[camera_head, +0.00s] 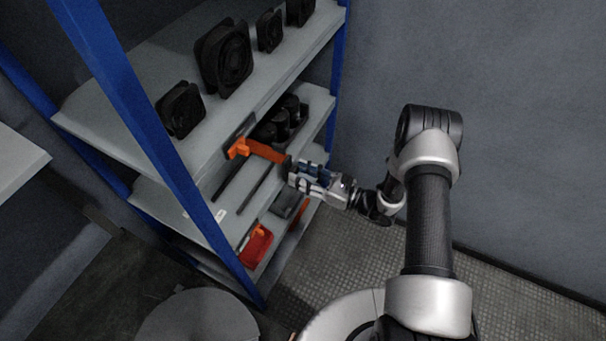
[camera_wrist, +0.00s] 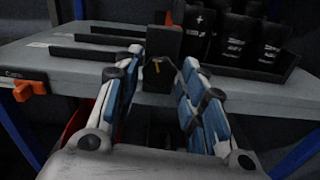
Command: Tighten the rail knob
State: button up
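My gripper (camera_head: 294,172) is at the front of the middle shelf, pointing left in the head view. In the wrist view its two blue-padded fingers (camera_wrist: 162,70) are apart, with nothing held between them. A black block (camera_wrist: 163,44) with a small yellow mark stands on the shelf just beyond the fingertips. Dark rails (camera_wrist: 85,52) lie left of it. An orange knob-like part (camera_wrist: 28,89) sits at the shelf's front left edge. Orange parts (camera_head: 262,151) also show left of my gripper in the head view. I cannot tell which part is the rail knob.
A black tray with several dark capacitors (camera_wrist: 235,38) stands to the right. Several black fans (camera_head: 226,57) stand on the top shelf. A red bin (camera_head: 255,248) is below. Blue posts (camera_head: 165,150) frame the rack. The floor to the right is clear.

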jog(key=c, duration=0.6)
jog(key=shift+m, duration=0.3)
jog(key=m, duration=0.4)
jog(key=shift+f+m+b, duration=0.1)
jog(key=shift+m+b, duration=0.25)
jog(key=shift+m, duration=0.05)
jog(key=m, duration=1)
jog(key=shift+m, duration=0.4)
jog(key=m, duration=0.5)
jog(key=shift+f+m, duration=0.15)
jog(key=shift+m, duration=0.15)
